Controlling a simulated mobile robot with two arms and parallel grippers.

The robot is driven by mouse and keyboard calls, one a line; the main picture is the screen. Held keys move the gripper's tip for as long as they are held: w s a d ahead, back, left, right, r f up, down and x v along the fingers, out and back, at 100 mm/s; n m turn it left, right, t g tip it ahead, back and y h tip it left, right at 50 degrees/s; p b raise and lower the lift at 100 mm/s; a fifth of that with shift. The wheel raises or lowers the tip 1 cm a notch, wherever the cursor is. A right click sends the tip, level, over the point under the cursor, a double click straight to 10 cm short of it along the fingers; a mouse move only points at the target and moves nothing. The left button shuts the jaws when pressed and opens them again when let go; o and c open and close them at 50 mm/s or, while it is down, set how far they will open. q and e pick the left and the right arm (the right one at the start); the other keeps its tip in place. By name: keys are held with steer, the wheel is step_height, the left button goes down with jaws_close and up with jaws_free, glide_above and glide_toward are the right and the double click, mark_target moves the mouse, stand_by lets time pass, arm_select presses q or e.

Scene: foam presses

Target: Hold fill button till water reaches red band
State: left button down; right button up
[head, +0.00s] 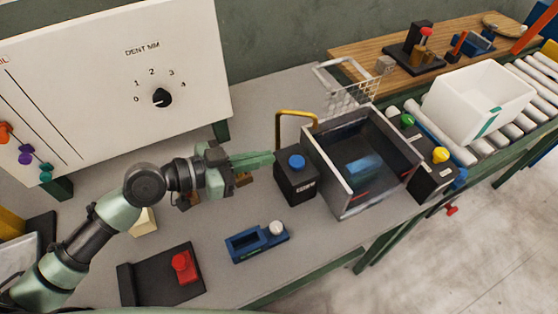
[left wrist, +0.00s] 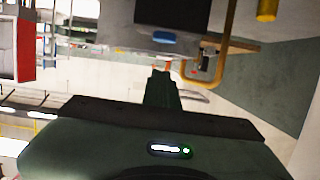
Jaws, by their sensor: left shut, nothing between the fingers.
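The blue fill button (head: 296,161) sits on top of a small black box (head: 298,185) left of the tank. A bluish patch shows inside; I cannot tell the water level. My left gripper (head: 272,158) is shut and empty, its green fingertips just left of the button. I cannot tell whether they touch it. In the left wrist view the shut fingers (left wrist: 162,88) point toward a blue shape, probably the button (left wrist: 164,38). My right gripper is not in view.
A yellow pipe (head: 297,113) arches behind the button box. A blue fixture (head: 257,242) and a red button on a black plate (head: 182,267) lie in front. A box with green and yellow buttons (head: 433,177), rollers and a white bin (head: 478,98) stand right.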

arm_select(q)
steer(key=v, duration=0.3)
steer(key=shift+d+r+b, duration=0.1)
steer(key=shift+b, duration=0.3)
